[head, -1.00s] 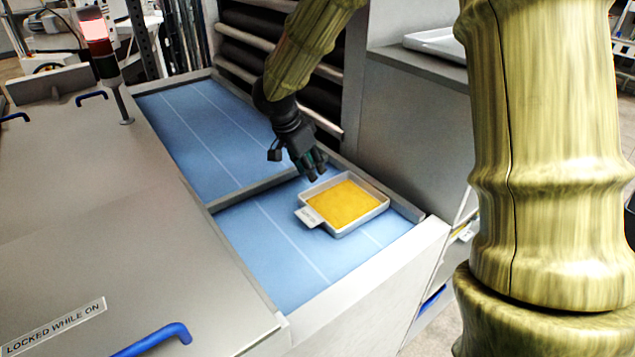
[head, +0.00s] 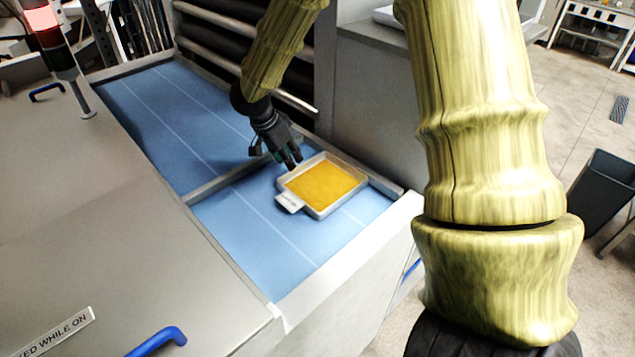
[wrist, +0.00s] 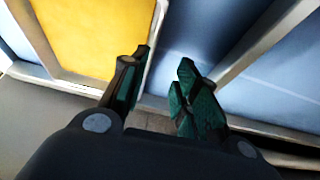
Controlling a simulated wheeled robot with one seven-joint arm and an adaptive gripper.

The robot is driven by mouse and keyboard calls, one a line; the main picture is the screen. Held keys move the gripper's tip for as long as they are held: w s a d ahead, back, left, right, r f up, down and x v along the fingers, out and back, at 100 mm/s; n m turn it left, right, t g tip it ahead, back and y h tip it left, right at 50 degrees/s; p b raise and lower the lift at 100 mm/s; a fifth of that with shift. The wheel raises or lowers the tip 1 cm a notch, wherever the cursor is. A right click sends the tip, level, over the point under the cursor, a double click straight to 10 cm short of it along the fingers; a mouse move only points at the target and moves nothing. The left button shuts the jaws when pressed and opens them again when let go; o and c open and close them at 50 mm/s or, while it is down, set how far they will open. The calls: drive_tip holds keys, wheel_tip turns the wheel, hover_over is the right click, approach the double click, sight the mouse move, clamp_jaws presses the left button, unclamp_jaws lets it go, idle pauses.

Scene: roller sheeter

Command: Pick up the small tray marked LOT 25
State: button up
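A small grey tray (head: 345,200) with a yellow-orange filling lies on the blue bed. A pale tag (head: 289,202) sticks out from its left corner; its writing is too small to read. My gripper (head: 292,163) is at the tray's back-left edge, pointing down. In the wrist view my gripper (wrist: 165,68) is open, with a gap between its two dark green-faced fingers. The tray's wall (wrist: 155,45) runs toward this gap, with one finger on the yellow side and the other over the blue bed. I cannot tell whether they touch it.
A grey divider (head: 235,182) crosses the blue bed (head: 250,225) behind and left of the tray. A raised frame edge runs along the right. Dark rollers (head: 235,45) stand at the back. A grey cover (head: 100,210) with a blue handle (head: 160,340) fills the left.

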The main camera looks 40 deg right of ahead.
sight(299, 166)
drive_tip(key=shift+s+d+p, duration=0.1)
drive_tip(key=shift+d+p, duration=0.25)
drive_tip(key=shift+s+d+f+p, duration=0.3)
drive_tip(key=shift+s+d+p, duration=0.15)
drive_tip(key=shift+s, duration=0.1)
drive_tip(key=shift+s+d+f+p, duration=0.3)
drive_tip(key=shift+s+p, duration=0.1)
drive_tip(key=shift+s, duration=0.15)
drive_tip(key=shift+f, duration=0.35)
drive_tip(key=shift+w+d+f, duration=0.15)
drive_tip(key=shift+w+f, duration=0.65)
drive_tip(key=shift+s+r, duration=0.25)
drive_tip(key=shift+s, duration=0.2)
drive_tip(key=shift+w+f, duration=0.2)
drive_tip(key=shift+w, duration=0.1)
drive_tip(key=shift+s, duration=0.1)
drive_tip(key=shift+s+r, duration=0.1)
